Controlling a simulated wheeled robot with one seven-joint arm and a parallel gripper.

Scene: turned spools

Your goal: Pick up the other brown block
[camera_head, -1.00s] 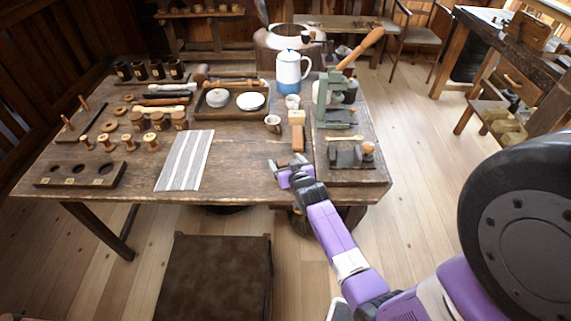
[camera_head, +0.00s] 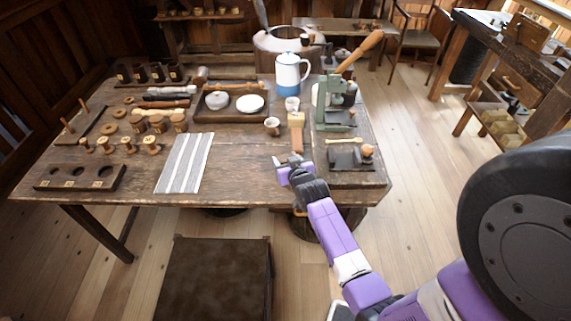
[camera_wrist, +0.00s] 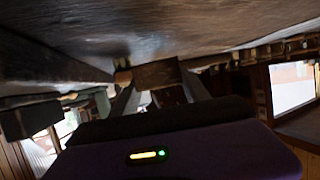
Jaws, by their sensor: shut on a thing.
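A brown block (camera_head: 297,139) shows just beyond my gripper (camera_head: 288,160), near the front right part of the wooden table (camera_head: 235,178). In the wrist view a dark brown block (camera_wrist: 157,74) sits between the two fingertips, and my gripper is shut on it. Any gap between block and tabletop is hard to tell. A lighter tan block (camera_head: 296,118) lies just behind the brown one in the head view.
A dark board with a small vise-like piece (camera_head: 350,158) and a green press (camera_head: 338,115) stand to the right. A small cup (camera_head: 272,126) is behind left. A striped cloth (camera_head: 185,163) lies left. The tabletop between cloth and gripper is clear.

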